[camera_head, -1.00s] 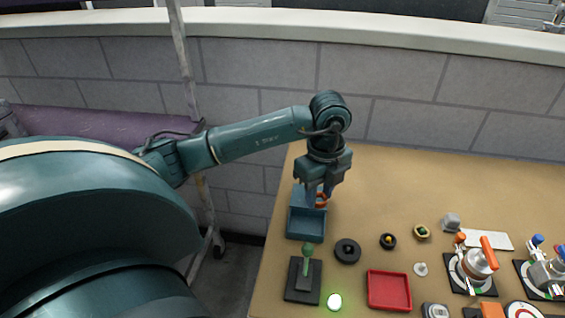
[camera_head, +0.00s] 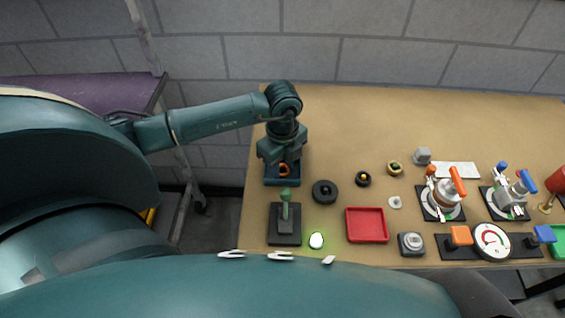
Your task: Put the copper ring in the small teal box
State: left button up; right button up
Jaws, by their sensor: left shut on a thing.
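The copper ring (camera_head: 284,169) shows orange between the fingers of my left gripper (camera_head: 283,170), which is shut on it. The gripper points down over the small teal box (camera_head: 282,182) at the left end of the table. The ring appears at or inside the box opening; its exact height is hard to tell. The gripper and wrist hide most of the box; its front wall shows. My right gripper is not in view.
A joystick on a black base (camera_head: 285,224) stands just in front of the box. Several levers and dials crowd the right side. The back of the table (camera_head: 350,115) is clear.

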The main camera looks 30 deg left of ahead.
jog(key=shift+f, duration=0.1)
pick_arm(q)
jog(key=shift+f, duration=0.2)
jog(key=o, duration=0.6)
jog(key=shift+o, duration=0.4)
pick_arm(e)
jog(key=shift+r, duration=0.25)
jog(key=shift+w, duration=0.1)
pick_arm(q)
jog(key=shift+r, duration=0.3)
jog(key=shift+w+r, duration=0.1)
jog(key=shift+r, duration=0.25)
notch_tip(320, 180, up, 11)
jog(key=shift+b, duration=0.4)
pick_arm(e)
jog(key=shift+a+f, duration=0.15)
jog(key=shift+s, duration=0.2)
